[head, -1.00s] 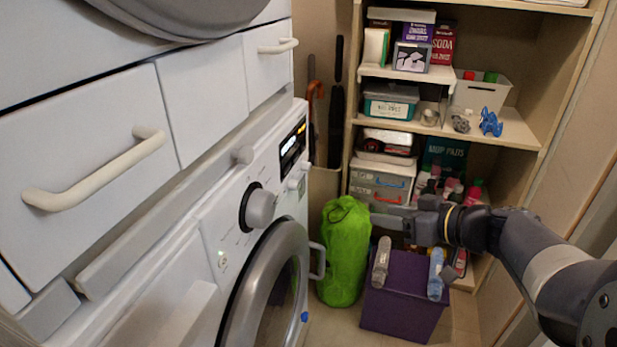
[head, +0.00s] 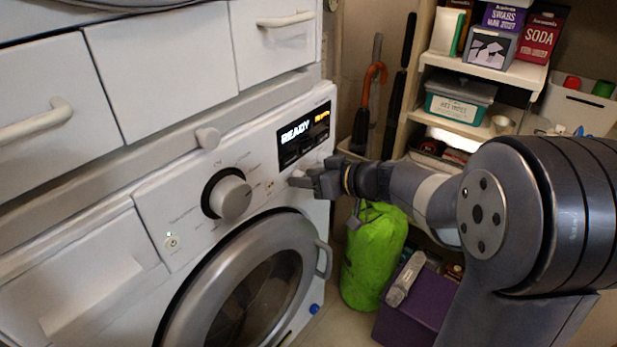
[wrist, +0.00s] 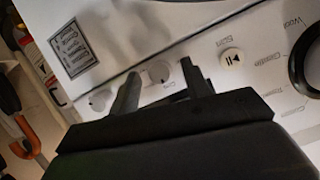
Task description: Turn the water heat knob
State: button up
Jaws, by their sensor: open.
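The white washing machine (head: 140,215) has a large silver dial (head: 230,196) and a lit display (head: 303,136) reading READY. My gripper (head: 303,181) is at the control panel, below the display and right of the dial. In the wrist view, two small white knobs show on the panel. One small knob (wrist: 159,70) lies between or just beyond the open fingers of my gripper (wrist: 158,81); contact cannot be told. The other small knob (wrist: 100,99) is to the left, outside the fingers. I cannot read which one is water heat. In the head view my gripper hides part of this area.
White drawers (head: 160,75) with handles overhang the panel. A green bag (head: 372,255) and a purple bin (head: 415,312) stand on the floor to the right. Shelves (head: 425,75) with boxes are behind my arm. A play/pause button (wrist: 231,60) is right of the fingers.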

jog(key=shift+c, duration=0.4)
jog(key=c, duration=0.9)
jog(key=shift+f, duration=0.1)
jog(key=m+y, duration=0.2)
jog(key=m, duration=0.4)
jog(key=f+m+y+b, duration=0.1)
jog(key=m+y, duration=0.2)
jog(key=m, duration=0.4)
jog(key=m+y+b, duration=0.1)
jog(key=m+y, duration=0.2)
jog(key=m, duration=0.4)
jog(key=shift+w+d+f+g, duration=0.15)
jog(key=shift+w+d+g, duration=0.1)
jog(key=shift+g, duration=0.15)
jog(key=shift+m, duration=0.3)
